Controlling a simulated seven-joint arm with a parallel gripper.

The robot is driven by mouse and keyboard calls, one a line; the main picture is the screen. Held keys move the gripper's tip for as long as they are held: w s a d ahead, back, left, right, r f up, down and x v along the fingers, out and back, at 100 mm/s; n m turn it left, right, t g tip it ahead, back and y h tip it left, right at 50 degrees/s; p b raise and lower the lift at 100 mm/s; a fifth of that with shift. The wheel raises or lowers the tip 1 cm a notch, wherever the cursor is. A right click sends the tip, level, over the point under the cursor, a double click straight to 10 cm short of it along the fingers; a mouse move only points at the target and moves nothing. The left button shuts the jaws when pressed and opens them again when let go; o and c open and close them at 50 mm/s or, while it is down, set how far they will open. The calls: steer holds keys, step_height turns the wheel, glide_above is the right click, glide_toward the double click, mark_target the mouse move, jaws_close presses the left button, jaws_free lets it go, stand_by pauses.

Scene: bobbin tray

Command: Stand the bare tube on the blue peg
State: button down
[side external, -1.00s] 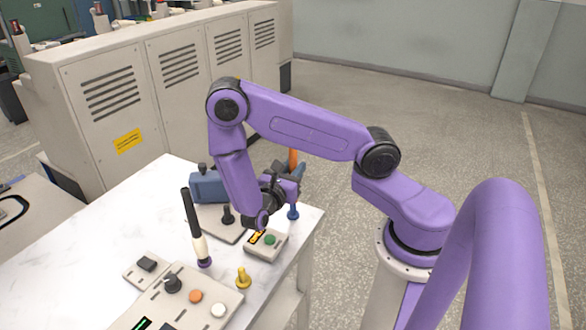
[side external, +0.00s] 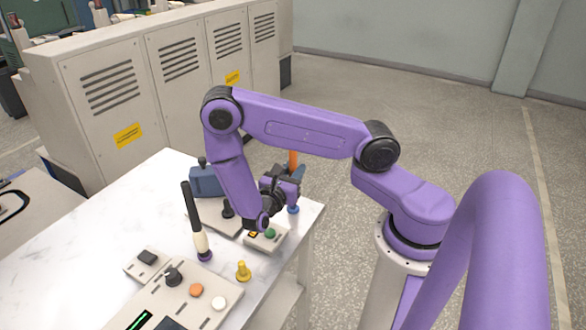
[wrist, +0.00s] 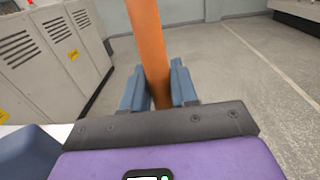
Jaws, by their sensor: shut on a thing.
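The bare tube is orange (side external: 293,159) and upright at the table's far right corner. My gripper (side external: 288,173) is shut on it, and its upper part stands above the fingers. In the wrist view the orange tube (wrist: 146,40) runs up between the two blue-grey fingers (wrist: 159,88). The blue peg (side external: 293,209) is on the table directly below my gripper, with its base showing. My gripper hides the tube's lower end and the peg's top, so I cannot tell whether the tube is around the peg or above it.
A black tube with a cream band (side external: 193,215) stands on a purple peg. A yellow peg (side external: 243,271) is empty. A small box with a green button (side external: 270,234) is close to my gripper. A control panel (side external: 180,300) is at the front; the table's left is clear.

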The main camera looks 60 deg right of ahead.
steer(key=shift+f, duration=1.1)
steer(key=c, duration=0.8)
jaws_free()
steer(key=a, duration=1.1)
steer(key=s+a, duration=0.1)
steer(key=a, duration=0.5)
steer(key=shift+s+a+r, duration=0.1)
steer(key=shift+a, duration=0.05)
steer(key=s+r+m+y, duration=0.2)
steer(key=s+r+y, duration=0.3)
steer(key=y, duration=0.1)
steer(key=s+r+m+y, duration=0.2)
steer(key=s+r+y, duration=0.3)
steer(key=y, duration=0.1)
steer(key=s+r+m+g+y, duration=0.1)
steer(key=s+r+m+y, duration=0.1)
steer(key=s+r+y, duration=0.3)
steer(key=shift+s+d+y, duration=0.2)
steer(key=shift+s+y, duration=0.25)
steer(key=shift+y, duration=0.25)
